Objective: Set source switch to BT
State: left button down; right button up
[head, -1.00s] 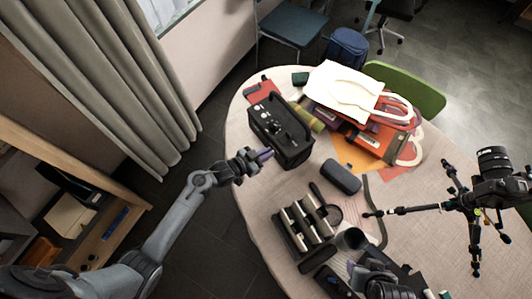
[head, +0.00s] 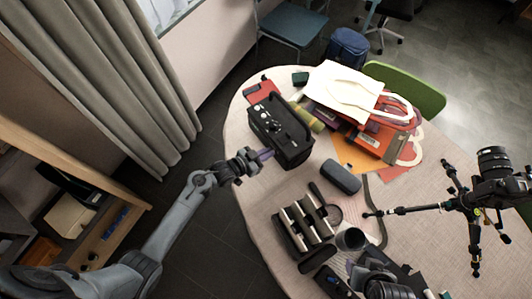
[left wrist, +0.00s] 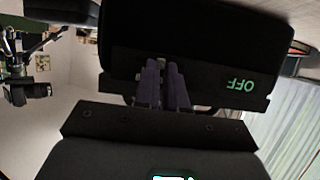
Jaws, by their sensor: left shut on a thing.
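A black radio-like box (head: 279,134) with small light knobs on its panel stands near the left side of the round table. My left gripper (head: 266,154) is at the box's near side, by its lower edge. In the left wrist view, the purple fingertips of my left gripper (left wrist: 162,68) are together against the box's dark face (left wrist: 205,62). They are shut on a small switch part, mostly hidden between them. A green OFF label (left wrist: 238,85) shows upside down to the right of the fingers. No BT label is readable. My right gripper is not in view.
A red item (head: 259,88) lies behind the box, and a rolled olive item (head: 309,118) beside it. A dark case (head: 341,177), a rack (head: 303,226) and a tripod with camera (head: 474,205) stand to the right. A white bag (head: 345,90) lies behind.

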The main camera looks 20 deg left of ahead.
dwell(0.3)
pick_arm(q)
jog(key=shift+w+a, duration=0.2)
jog(key=shift+a, duration=0.1)
jog(key=shift+w+a, duration=0.45)
jog(key=shift+a, duration=0.35)
jog(key=c, duration=1.2)
grip_release()
jog(key=shift+s, duration=0.1)
jog(key=p+v, duration=0.1)
jog(key=v, duration=0.9)
jog(key=shift+s, duration=0.3)
jog(key=shift+a+r, duration=0.1)
jog(key=shift+a, duration=0.05)
